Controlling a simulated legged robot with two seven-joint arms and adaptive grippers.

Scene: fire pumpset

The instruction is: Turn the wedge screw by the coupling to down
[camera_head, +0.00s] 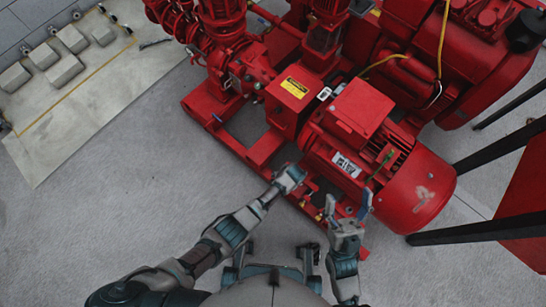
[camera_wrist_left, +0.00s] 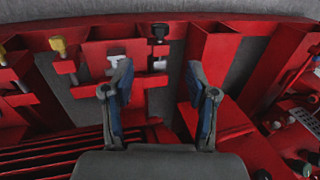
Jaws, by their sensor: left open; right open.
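The red coupling guard with a yellow label (camera_head: 293,88) sits between the pump and the red motor (camera_head: 375,150). Several small screws stand on the red base in the left wrist view: a black-headed one (camera_wrist_left: 160,32), a silver one (camera_wrist_left: 114,62) and a yellow-headed one (camera_wrist_left: 58,46). I cannot tell which is the wedge screw. My left gripper (camera_head: 293,177) is at the base's near rail below the guard. Its fingers (camera_wrist_left: 160,92) are open and empty, with the silver screw near the left fingertip. My right gripper (camera_head: 348,210) is open and empty beside the motor's near side.
The red base frame (camera_head: 232,143) runs along the pumpset. Dark posts (camera_head: 480,232) and a red panel (camera_head: 520,225) stand at the right. Grey blocks (camera_head: 63,70) lie on a pale slab at upper left. The grey floor at left is clear.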

